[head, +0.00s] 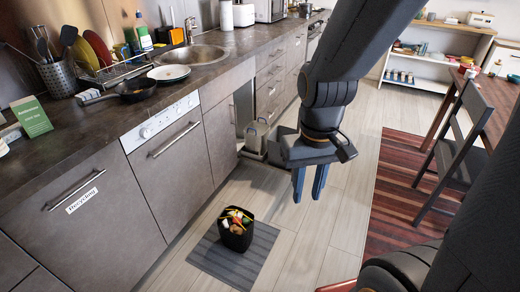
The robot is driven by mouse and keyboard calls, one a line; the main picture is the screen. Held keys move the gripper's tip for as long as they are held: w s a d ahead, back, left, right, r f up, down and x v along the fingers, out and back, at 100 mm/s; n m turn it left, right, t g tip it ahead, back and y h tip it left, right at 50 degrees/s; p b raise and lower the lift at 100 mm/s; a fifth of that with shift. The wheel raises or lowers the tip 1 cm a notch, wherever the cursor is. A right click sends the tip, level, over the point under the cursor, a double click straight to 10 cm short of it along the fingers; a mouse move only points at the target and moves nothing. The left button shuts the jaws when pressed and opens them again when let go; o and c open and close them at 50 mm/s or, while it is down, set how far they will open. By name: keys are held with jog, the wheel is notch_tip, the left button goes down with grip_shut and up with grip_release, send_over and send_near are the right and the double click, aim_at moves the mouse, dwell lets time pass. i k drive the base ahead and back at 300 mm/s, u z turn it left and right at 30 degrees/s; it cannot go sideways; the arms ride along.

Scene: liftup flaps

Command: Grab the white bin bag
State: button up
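I cannot make out a white bin bag for certain in the head view. A small black bin (236,239) full of mixed, colourful waste stands upright on a grey mat (266,262) on the floor. A pale grey-beige container (256,133) stands low at an open cabinet under the counter; whether it has a bag is too small to tell. My gripper (309,190) hangs with its blue fingers pointing down, to the right of and above the black bin. The fingers are apart with nothing visible between them.
The kitchen counter (105,120) with drawers runs along the left. A wooden chair (458,145) and table stand at the right on a red striped rug (390,200). A white shelf (425,70) is at the back. The wooden floor between counter and rug is mostly clear.

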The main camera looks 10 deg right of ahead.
aim_at(256, 134)
jog(key=z, duration=0.6)
jog(key=i, duration=0.85)
jog(key=z, duration=0.65)
jog(key=i, duration=1.1)
jog(key=u, duration=1)
jog(key=i, duration=0.95)
jog(key=u, duration=0.8)
